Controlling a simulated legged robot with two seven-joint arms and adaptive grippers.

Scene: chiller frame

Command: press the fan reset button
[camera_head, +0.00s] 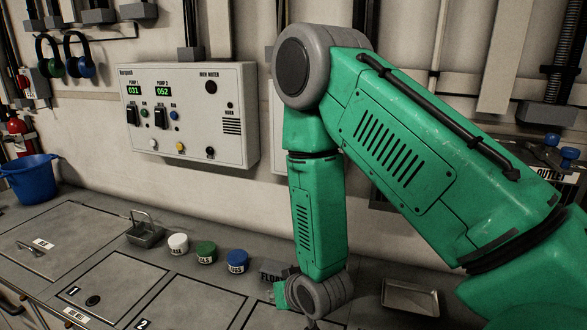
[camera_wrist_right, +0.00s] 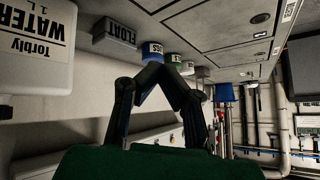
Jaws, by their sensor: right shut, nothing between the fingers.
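No button marked fan reset can be made out in either view. A white control panel (camera_head: 185,112) on the wall has two green displays, switches and small white, yellow, blue and black buttons. Its readable labels name pumps and high water. My right gripper shows in the wrist view (camera_wrist_right: 163,70), its black fingers shut with the tips together and nothing between them. In the head view my green right arm crosses the right half and hides part of the wall; its fingers are mostly hidden there. My left gripper is in neither view.
White (camera_head: 178,244), green (camera_head: 206,252) and blue (camera_head: 237,261) jars stand on the counter near a block marked FLOAT (camera_wrist_right: 115,33). A metal tray (camera_head: 410,297) lies right of my wrist. A blue bucket (camera_head: 30,178) stands at left. Earmuffs (camera_head: 78,55) hang above.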

